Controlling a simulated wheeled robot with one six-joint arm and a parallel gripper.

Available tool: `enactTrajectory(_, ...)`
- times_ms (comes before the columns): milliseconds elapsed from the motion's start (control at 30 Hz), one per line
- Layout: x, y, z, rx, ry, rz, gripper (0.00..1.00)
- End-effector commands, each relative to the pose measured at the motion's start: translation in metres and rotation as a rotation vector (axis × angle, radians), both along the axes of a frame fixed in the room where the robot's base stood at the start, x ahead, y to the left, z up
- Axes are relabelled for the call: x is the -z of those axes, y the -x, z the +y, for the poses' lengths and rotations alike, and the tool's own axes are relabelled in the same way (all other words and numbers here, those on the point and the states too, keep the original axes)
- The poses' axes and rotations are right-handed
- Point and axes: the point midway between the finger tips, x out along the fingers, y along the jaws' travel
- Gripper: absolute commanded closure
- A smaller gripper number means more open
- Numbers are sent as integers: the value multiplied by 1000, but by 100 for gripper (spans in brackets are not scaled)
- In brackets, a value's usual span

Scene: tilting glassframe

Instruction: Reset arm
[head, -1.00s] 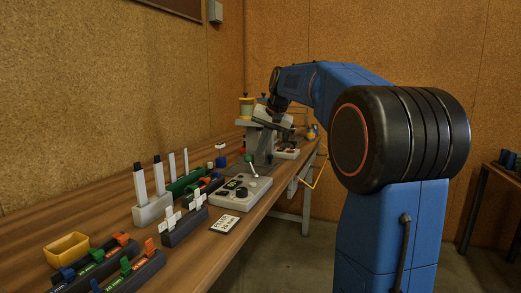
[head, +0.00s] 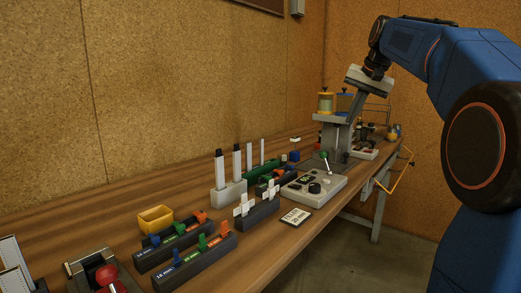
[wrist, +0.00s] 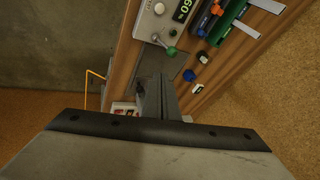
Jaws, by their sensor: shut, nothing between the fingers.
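My gripper (head: 350,108) is above the far part of the wooden workbench (head: 110,212), in front of a grey machine with spools (head: 327,103). Its fingers point down, shut and empty. In the wrist view the shut grey fingers (wrist: 160,90) extend out over the bench, past the wide gripper body along the bottom. They hide part of the bench edge and of what lies behind them. My blue arm is raised at the right of the head view.
A control box with a green-knobbed lever (head: 312,186) stands nearer on the bench. Several dark racks (head: 180,245), a yellow bin (head: 155,218) and a holder with upright strips (head: 229,192) are along it. A yellow frame (head: 398,172) sticks out past the bench edge.

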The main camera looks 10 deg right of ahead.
Motion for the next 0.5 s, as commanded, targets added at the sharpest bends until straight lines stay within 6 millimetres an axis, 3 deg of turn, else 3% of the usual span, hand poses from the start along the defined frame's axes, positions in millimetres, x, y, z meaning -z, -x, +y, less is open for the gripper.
enactTrajectory(167, 12, 19, 19, -30, 18, 5, 100)
enactTrajectory(500, 84, 110, 88, -174, 109, 24, 100)
